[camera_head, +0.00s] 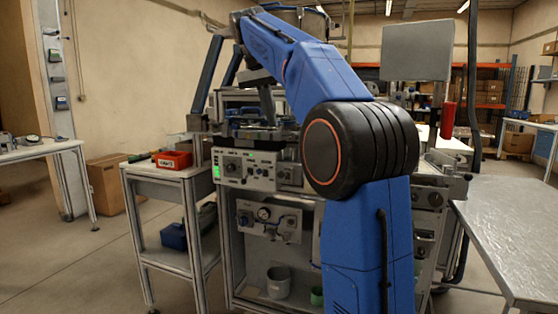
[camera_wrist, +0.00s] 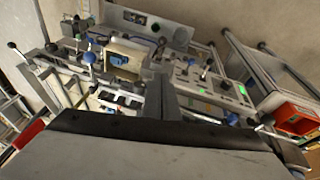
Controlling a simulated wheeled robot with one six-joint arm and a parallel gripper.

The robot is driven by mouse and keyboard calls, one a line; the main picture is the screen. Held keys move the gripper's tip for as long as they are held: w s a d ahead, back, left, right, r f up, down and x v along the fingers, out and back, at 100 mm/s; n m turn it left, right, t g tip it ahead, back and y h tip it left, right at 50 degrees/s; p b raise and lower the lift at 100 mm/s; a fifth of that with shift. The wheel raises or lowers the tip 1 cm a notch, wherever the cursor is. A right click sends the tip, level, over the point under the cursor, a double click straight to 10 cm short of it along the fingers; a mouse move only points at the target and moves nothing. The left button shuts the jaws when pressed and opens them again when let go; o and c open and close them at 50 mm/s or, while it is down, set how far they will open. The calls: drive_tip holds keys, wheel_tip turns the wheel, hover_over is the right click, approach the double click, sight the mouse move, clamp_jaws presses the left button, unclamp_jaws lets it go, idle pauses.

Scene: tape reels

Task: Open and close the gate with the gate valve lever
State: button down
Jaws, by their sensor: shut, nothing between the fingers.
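My gripper (camera_wrist: 158,82) shows in the wrist view, its fingers together and empty, reaching from the dark wrist body toward the machine. The machine (camera_head: 248,168) stands ahead in the head view, its middle partly hidden by my blue arm. In the wrist view, a lever with a black ball knob (camera_wrist: 12,45) sticks out at the far left. A blue knob (camera_wrist: 88,58) stands left of the fingers, beside a beige block (camera_wrist: 128,55). I cannot tell which of these is the gate valve lever, or whether the gate is open. Contact with my fingers is not clear.
A side cart (camera_head: 165,175) with a red bin (camera_head: 174,159) stands left of the machine; the bin also shows in the wrist view (camera_wrist: 295,115). A metal table (camera_head: 515,225) is at the right. A workbench (camera_head: 40,150) is far left. Open floor lies front left.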

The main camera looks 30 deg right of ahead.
drive_tip(key=shift+f, duration=0.1)
hover_over(283, 175)
drive_tip(key=w, duration=0.2)
wheel_tip(283, 175, down, 12)
drive_tip(key=shift+a+f, duration=0.15)
drive_tip(key=shift+f, duration=0.25)
idle(0.4)
